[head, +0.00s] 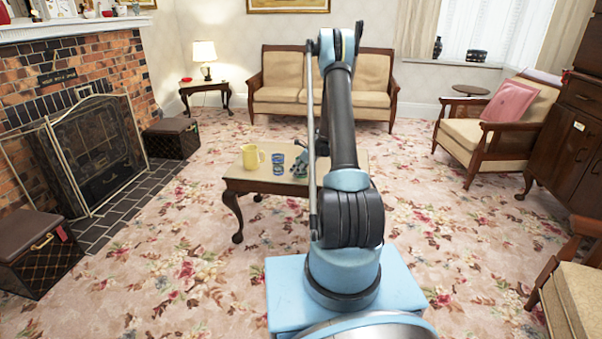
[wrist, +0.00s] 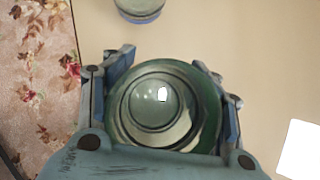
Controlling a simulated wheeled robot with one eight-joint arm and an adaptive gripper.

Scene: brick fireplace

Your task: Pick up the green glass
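The green glass (wrist: 208,110) shows from above in the wrist view, with a round rim and a pale, shiny inside. My gripper (wrist: 165,85) has its two fingers spread on the left and right of this glass. Whether the fingers touch it is hidden by the close overlap. In the head view my gripper (head: 301,160) is low over the coffee table (head: 240,174), just right of a blue glass (head: 278,163). The green glass is not clearly visible there. Part of another round, blue-grey glass (wrist: 138,8) shows at the top of the wrist view.
A yellow mug (head: 251,157) stands on the table left of the blue glass. A white item (wrist: 300,148) lies at the right in the wrist view. Floral carpet surrounds the table. A sofa (head: 275,95) stands behind, an armchair (head: 470,135) at right.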

